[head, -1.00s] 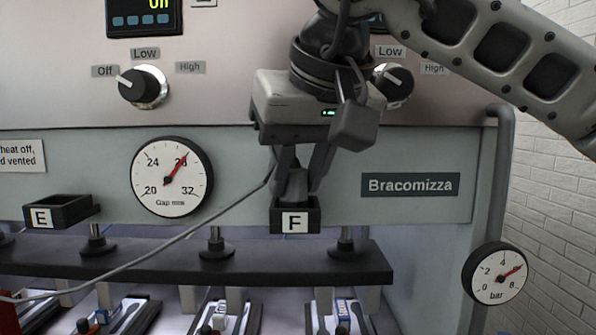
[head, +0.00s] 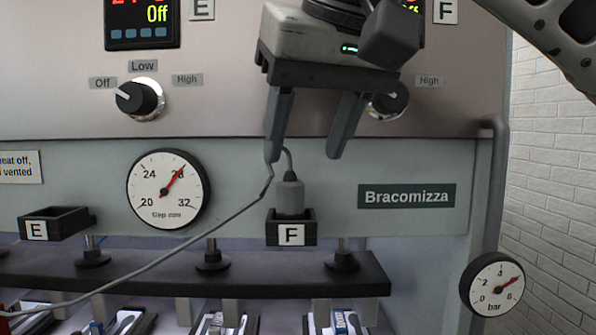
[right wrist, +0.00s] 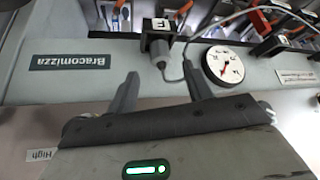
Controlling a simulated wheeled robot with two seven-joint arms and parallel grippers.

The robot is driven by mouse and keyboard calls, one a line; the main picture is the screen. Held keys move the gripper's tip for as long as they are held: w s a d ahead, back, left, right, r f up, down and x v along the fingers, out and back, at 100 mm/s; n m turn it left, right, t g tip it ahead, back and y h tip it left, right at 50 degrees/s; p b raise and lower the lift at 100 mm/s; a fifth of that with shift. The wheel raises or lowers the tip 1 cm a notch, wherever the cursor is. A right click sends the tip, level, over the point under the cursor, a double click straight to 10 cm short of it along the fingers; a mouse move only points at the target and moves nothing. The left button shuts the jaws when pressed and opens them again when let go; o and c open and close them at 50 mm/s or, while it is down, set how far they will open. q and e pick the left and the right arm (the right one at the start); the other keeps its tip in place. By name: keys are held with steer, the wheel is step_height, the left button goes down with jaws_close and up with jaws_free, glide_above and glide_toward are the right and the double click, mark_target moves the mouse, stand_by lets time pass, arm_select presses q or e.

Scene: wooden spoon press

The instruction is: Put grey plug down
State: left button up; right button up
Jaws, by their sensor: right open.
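The grey plug (head: 290,194) stands upright in the small black holder labelled F (head: 291,228), its cable looping up from its top and running off to the lower left. My right gripper (head: 305,158) is open and empty, above the plug and apart from it. In the right wrist view the plug (right wrist: 160,53) sits at the F holder (right wrist: 157,27), beyond my open right fingers (right wrist: 158,83). My left gripper is not in view.
An empty-looking black holder labelled E (head: 57,224) is at the left. A gap gauge (head: 167,189) and a bar gauge (head: 492,284) are on the machine. A dark bar (head: 150,276) with several knobs runs below, above several trays. A knob (head: 138,97) is at upper left.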

steer(key=v, duration=0.5)
steer(key=shift+s+r, duration=0.1)
steer(key=shift+r, duration=0.2)
